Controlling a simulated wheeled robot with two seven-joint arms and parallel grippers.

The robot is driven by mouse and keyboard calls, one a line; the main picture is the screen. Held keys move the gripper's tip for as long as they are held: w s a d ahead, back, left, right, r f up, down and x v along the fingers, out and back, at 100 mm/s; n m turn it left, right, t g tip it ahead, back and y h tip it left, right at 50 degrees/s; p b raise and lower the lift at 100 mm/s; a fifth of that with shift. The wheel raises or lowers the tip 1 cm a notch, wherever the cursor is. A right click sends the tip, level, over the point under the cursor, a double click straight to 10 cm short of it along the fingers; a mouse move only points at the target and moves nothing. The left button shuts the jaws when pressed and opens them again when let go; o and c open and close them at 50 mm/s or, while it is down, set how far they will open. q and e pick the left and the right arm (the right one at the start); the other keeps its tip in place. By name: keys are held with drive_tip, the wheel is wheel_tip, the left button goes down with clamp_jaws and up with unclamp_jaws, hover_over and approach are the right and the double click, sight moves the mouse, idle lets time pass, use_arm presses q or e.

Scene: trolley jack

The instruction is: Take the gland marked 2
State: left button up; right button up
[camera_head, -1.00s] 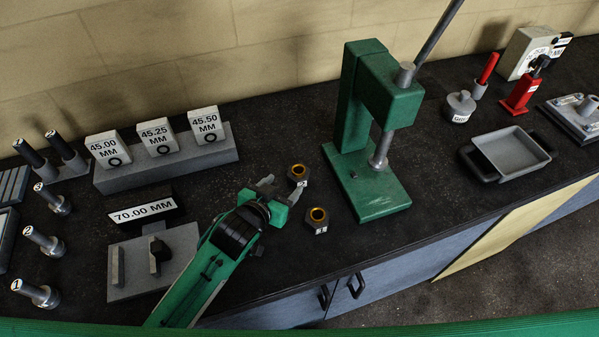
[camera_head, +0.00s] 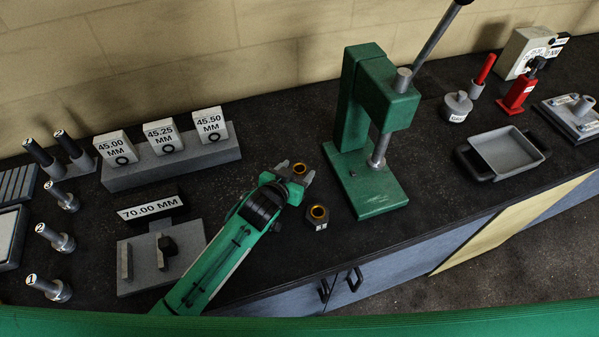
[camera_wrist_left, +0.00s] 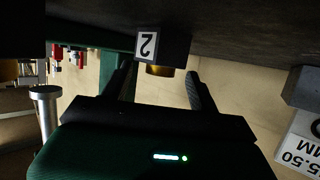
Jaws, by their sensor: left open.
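The gland marked 2 (camera_wrist_left: 175,48) is a dark fitting with a brass-coloured bore and a white label reading 2. In the left wrist view it sits just ahead of the space between my fingers. In the head view this gland (camera_head: 299,168) stands on the bench left of the green press, partly hidden by my left gripper (camera_head: 296,172). That gripper is open, with its fingertips close about the gland; I cannot tell whether they touch it. A second gland (camera_head: 318,214) stands just nearer, its label too small to read surely. My right gripper is not in view.
The green press (camera_head: 376,120) stands close right of the glands. A grey block (camera_head: 175,168) with size cards is to the left. A fixture marked 70.00 MM (camera_head: 150,207) is beside my left arm. A grey tray (camera_head: 505,153) stands right.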

use_arm(q)
drive_tip(key=c, duration=1)
drive_tip(key=shift+o, duration=0.2)
drive_tip(key=shift+r, duration=0.2)
